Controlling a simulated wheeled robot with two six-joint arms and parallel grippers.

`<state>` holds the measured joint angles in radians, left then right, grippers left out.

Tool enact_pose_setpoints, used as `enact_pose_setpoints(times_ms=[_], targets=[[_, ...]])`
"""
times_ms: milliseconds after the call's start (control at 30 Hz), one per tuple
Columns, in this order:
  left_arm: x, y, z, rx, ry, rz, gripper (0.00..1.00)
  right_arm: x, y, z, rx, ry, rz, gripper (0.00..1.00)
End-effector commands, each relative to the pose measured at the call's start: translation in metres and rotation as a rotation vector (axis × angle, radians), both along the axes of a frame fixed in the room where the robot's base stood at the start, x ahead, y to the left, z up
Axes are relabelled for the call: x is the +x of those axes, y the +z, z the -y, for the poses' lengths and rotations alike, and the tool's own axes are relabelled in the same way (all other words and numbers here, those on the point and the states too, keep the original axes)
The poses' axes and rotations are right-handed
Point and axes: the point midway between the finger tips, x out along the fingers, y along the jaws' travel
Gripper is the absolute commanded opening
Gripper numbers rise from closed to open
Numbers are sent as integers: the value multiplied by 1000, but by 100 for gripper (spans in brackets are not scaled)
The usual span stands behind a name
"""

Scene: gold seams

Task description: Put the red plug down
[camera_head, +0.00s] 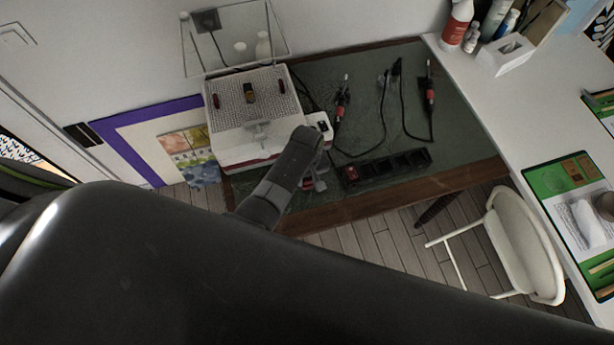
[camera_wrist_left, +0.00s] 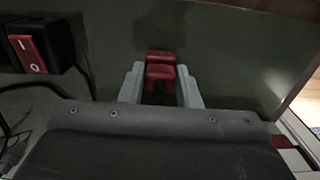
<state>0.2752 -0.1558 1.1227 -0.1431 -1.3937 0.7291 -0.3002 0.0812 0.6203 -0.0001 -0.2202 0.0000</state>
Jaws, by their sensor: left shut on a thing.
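The red plug (camera_wrist_left: 160,72) shows in the left wrist view between the two pale fingers of my left gripper (camera_wrist_left: 160,86), which is shut on it. Behind the plug is the dark green tabletop; I cannot tell whether the plug touches it. In the head view my left gripper (camera_head: 314,182) is over the front part of the table (camera_head: 300,210), between the white machine and the black power strip. The plug is too hidden by the gripper to make out there. My right gripper is not in view.
The black power strip (camera_head: 395,167) with a red switch lies right of my gripper; its switch end shows in the left wrist view (camera_wrist_left: 30,48). A white machine (camera_head: 235,145) stands left. Cabled tools (camera_head: 341,100) lie behind. A white chair (camera_head: 515,245) stands in front.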

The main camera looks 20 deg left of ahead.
Motion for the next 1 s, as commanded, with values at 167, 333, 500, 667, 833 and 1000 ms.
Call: enact_pose_setpoints(times_ms=[167,333,500,667,833,1000], targets=[[0,-3,0,0,0,0,0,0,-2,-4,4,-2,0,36],[0,-8,0,0,-1,-1,0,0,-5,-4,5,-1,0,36],[0,-12,0,0,0,0,0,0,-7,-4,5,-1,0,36],[0,-12,0,0,0,0,40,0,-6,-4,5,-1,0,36],[0,-12,0,0,0,0,52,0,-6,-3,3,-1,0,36],[0,-11,0,0,-1,0,52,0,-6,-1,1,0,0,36]])
